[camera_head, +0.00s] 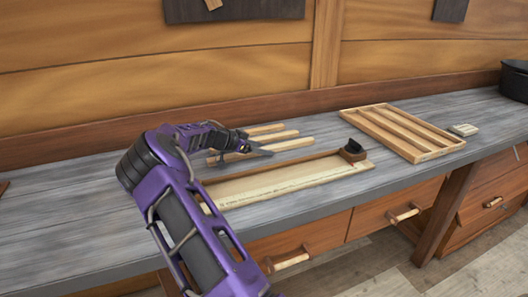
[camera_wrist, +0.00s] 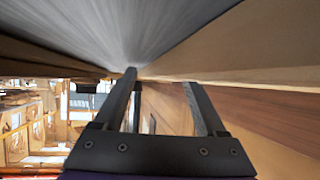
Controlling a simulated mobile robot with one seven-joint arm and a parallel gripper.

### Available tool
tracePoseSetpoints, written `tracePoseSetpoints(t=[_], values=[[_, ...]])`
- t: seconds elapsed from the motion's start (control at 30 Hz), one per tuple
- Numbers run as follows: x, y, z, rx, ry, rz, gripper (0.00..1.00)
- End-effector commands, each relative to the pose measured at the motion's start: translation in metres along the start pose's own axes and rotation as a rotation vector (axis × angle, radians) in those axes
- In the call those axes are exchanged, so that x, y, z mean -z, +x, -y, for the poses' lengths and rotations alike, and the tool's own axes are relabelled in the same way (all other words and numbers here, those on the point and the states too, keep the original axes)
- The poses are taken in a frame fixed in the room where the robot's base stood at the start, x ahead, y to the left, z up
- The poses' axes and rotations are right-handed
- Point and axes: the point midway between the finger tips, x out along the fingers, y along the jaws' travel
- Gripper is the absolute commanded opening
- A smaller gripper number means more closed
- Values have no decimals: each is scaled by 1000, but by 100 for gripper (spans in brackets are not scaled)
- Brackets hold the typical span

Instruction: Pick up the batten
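Three pale wooden battens lie side by side on the grey bench, behind the long board: a back one (camera_head: 265,129), a middle one (camera_head: 277,137) and a front one (camera_head: 288,145). My gripper (camera_head: 262,151) is low over their left part, and my wrist hides some of their left ends. In the wrist view the two dark fingers of my gripper (camera_wrist: 160,80) stand apart with nothing seen held between them. Pale wood (camera_wrist: 235,62) shows close beyond the right finger; I cannot tell which piece it is. Contact with a batten cannot be told.
A long marked board (camera_head: 290,181) with a dark block (camera_head: 352,151) at its right end lies at the bench's front. A slotted wooden tray (camera_head: 437,153), a small pale block (camera_head: 463,130) and a black bucket (camera_head: 515,82) are to the right. The bench (camera_head: 60,225) is clear at left.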

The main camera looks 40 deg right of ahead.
Motion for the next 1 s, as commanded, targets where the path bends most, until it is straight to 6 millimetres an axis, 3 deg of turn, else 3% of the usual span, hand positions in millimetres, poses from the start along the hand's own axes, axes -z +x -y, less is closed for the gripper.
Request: tracePoseSetpoints(t=[0.03,0.4,0.77,1.0], values=[[0,0,0,0,0,0,64],[0,0,0,-1,0,0,0],[3,-2,0,0,1,-1,0],[37,-20,1,3,5,-2,0]])
